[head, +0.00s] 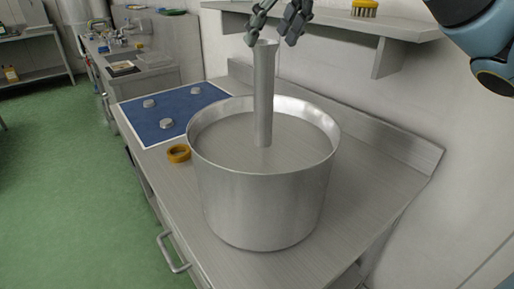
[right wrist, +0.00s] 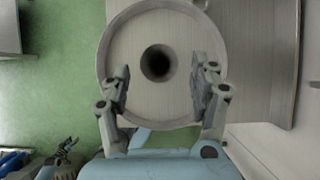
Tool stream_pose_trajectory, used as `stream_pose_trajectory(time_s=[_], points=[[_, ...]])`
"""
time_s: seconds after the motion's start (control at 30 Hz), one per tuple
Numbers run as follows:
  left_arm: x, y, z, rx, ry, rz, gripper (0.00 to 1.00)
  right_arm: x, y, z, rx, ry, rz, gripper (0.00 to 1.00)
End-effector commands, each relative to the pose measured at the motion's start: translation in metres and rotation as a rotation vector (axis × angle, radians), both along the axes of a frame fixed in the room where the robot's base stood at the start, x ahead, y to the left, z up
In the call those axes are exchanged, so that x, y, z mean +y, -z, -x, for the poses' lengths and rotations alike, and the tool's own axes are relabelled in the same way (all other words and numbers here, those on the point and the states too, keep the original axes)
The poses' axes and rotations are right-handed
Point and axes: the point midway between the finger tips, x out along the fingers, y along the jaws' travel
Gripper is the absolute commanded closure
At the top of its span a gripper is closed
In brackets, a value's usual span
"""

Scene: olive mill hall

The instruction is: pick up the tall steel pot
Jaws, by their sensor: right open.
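A big, wide steel pot (head: 262,212) stands upright on the steel worktop. A tall, narrow steel tube-like vessel (head: 264,95) rises upright from inside it, well above its rim. I cannot tell which of the two is the tall steel pot. My right gripper (head: 277,28) is open above the narrow vessel's top. In the right wrist view, the fingers (right wrist: 161,90) are spread on either side of the vessel's dark round mouth (right wrist: 158,63), apart from it; the wide pot's rim (right wrist: 103,62) circles behind. What looks like my left gripper (right wrist: 66,150) shows small at lower left.
A yellow ring (head: 178,153) lies on the worktop left of the pot. A blue mat (head: 178,113) with several small grey discs lies behind it. A wall shelf (head: 340,22) with a yellow brush (head: 364,8) overhangs the back. The worktop right of the pot is clear.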

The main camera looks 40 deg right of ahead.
Motion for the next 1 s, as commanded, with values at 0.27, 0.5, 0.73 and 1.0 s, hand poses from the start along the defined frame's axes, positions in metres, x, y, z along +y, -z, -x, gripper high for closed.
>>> stream_pose_trajectory(time_s=[0.27,0.5,0.73,1.0], points=[[0.000,-0.005,0.032,0.046,-0.001,0.000,0.60,-0.001,0.028,-0.017,0.001,-0.002,-0.003,0.38],[0.000,-0.022,0.012,0.017,0.000,0.000,0.60,-0.002,0.057,-0.033,0.003,0.001,-0.007,0.38],[0.000,-0.024,0.002,0.001,0.000,0.000,0.60,-0.004,0.073,-0.043,0.001,-0.002,-0.001,0.38],[0.000,-0.022,0.012,0.017,0.000,0.000,0.60,-0.004,0.072,-0.042,0.000,-0.001,0.000,0.54]])
